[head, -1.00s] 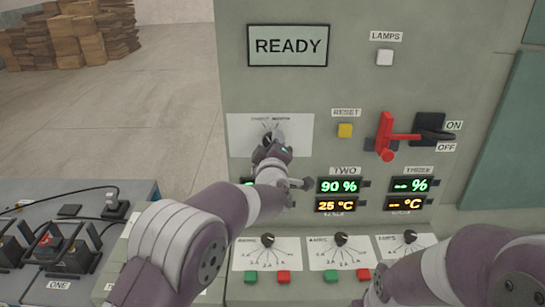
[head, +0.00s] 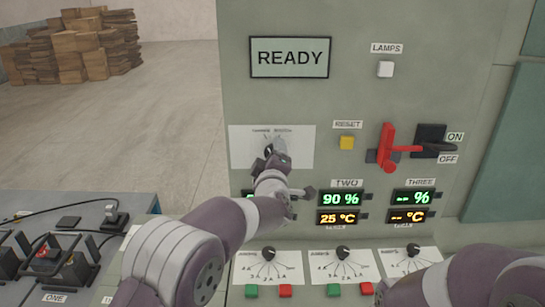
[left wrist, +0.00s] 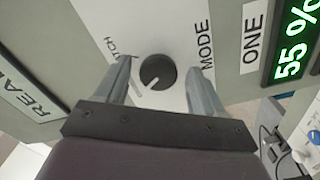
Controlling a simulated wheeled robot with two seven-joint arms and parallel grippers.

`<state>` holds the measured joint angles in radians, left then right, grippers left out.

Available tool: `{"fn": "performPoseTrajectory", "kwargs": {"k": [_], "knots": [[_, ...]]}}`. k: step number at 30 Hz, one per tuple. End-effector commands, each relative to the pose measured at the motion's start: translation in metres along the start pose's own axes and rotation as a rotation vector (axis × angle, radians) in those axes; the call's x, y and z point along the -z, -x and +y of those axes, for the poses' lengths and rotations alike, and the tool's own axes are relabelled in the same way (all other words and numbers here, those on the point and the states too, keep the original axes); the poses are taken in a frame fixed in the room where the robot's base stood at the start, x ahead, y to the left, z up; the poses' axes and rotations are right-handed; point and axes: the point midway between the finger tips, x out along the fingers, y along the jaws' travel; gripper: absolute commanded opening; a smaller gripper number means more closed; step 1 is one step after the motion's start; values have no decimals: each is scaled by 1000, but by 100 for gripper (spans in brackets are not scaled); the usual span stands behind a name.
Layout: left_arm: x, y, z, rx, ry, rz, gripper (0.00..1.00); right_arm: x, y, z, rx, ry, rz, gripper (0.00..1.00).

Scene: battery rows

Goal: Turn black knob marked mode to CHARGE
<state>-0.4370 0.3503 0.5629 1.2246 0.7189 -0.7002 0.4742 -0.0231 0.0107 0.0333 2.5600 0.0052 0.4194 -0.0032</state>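The black mode knob (left wrist: 157,71) shows in the left wrist view on a white plate marked MODE (left wrist: 206,45). Its white pointer line points to the lower left there. My left gripper (left wrist: 160,78) is open, with one finger on each side of the knob and a gap visible on both sides. In the head view my left gripper (head: 270,152) is in front of the white mode plate (head: 299,145) and hides most of the knob. The plate's position words are too small or cut off to read. My right gripper is out of view; only my right arm shows at the lower right.
A READY display (head: 290,58) sits above the plate. To its right are a yellow RESET button (head: 347,143) and a red lever (head: 388,147). Lit displays (head: 340,198) and several small dials (head: 343,253) lie below. A battery bench (head: 60,205) stands at left.

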Motion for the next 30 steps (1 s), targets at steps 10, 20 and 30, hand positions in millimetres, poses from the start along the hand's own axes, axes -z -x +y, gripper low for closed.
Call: {"fn": "performPoseTrajectory", "kwargs": {"k": [10,20,30], "knots": [[-2,31,-2,-3,0,-1,69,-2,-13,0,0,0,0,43],[0,112,-2,-2,1,-1,69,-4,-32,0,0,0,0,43],[2,129,0,0,0,1,69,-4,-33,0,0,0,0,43]]}}
